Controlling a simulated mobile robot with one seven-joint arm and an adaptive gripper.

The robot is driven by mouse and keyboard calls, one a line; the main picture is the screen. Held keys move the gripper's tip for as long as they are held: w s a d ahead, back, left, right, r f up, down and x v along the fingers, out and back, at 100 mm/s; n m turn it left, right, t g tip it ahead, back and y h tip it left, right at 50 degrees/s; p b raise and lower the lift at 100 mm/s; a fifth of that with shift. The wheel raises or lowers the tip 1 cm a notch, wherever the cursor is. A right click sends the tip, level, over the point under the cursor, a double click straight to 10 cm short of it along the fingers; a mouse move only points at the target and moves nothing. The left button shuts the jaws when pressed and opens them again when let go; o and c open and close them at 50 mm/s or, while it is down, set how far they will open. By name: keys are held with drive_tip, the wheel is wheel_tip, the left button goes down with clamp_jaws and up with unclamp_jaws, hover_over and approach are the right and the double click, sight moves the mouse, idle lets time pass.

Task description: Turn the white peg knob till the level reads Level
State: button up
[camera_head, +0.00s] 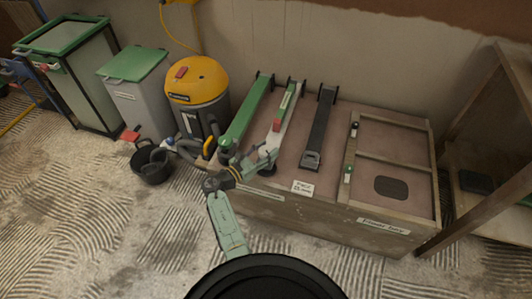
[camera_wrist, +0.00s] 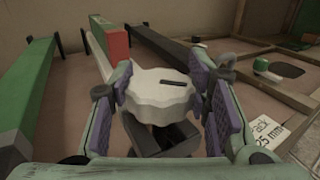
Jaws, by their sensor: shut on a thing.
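The white knob (camera_wrist: 158,95) has a scalloped rim and a short dark mark on its top. It sits on a dark block at the near end of the middle beam (camera_wrist: 100,30). My gripper (camera_wrist: 160,98) has a purple-padded finger on each side of the knob and is shut on it. In the head view my gripper (camera_head: 262,160) is at the near end of the same beam (camera_head: 287,103) and hides most of the knob. A red block (camera_head: 276,125) lies on this beam. No level reading is legible in either view.
A green beam (camera_head: 250,108) lies close on the left and a dark beam (camera_head: 320,128) on the right. A card (camera_head: 302,187) lies at the box's front edge. A framed panel (camera_head: 400,160) is to the right. A yellow vacuum (camera_head: 197,85) and black bucket (camera_head: 152,165) stand left.

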drive_tip(key=m+g+h+b, duration=0.1)
drive_tip(key=g+b, duration=0.1)
drive_tip(key=m+g+h+b, duration=0.1)
drive_tip(key=m+g+b, duration=0.1)
drive_tip(key=shift+w+f+m+h, duration=0.2)
drive_tip(key=shift+m+h, duration=0.1)
drive_tip(key=shift+h, duration=0.1)
drive_tip(key=m+g+h+b, duration=0.1)
drive_tip(key=m+g+b, duration=0.1)
drive_tip(key=g+b, duration=0.1)
drive_tip(key=shift+s+r+g, duration=0.15)
drive_tip(key=shift+g, duration=0.15)
drive_tip(key=shift+r+m, duration=0.1)
drive_tip(key=shift+m, duration=0.2)
drive_tip(key=o, duration=1.2)
drive_tip(key=shift+d, duration=0.1)
drive_tip(key=v, duration=0.7)
drive_tip(key=shift+a, duration=0.3)
